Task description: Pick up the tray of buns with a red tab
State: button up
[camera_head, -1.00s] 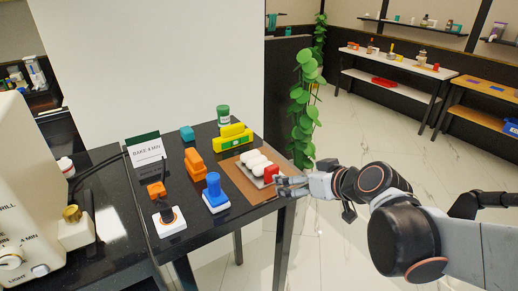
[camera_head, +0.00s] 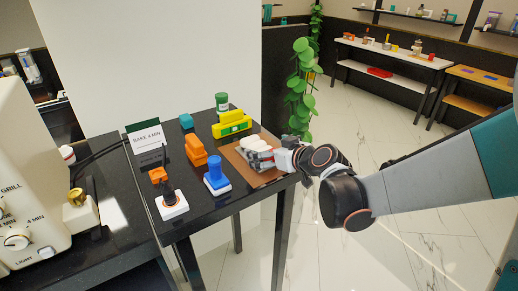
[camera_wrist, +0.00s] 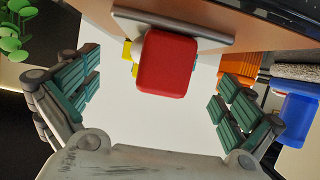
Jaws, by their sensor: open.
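The tray of white buns (camera_head: 250,143) lies on a brown board at the right side of the black table, partly covered by my gripper (camera_head: 268,157). The red tab is hidden behind my gripper in the head view. In the wrist view the red tab (camera_wrist: 163,64) stands between my two open fingers (camera_wrist: 160,85), with clear room on both sides. The grey tray edge (camera_wrist: 180,26) shows just beyond the tab.
Near the tray on the black table are a blue-handled stamp (camera_head: 216,177), an orange block (camera_head: 195,151), a yellow-green level (camera_head: 232,128) and a green jar (camera_head: 222,102). A sign (camera_head: 147,137) reads "BAKE 4 MIN". A leafy plant (camera_head: 301,95) hangs behind the table's right side.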

aim_at(261, 147)
jog(key=shift+b+x, duration=0.85)
jog(key=shift+x, duration=1.85)
jog(key=shift+r, duration=0.15)
jog(key=shift+c, duration=0.6)
jog(key=c, duration=1)
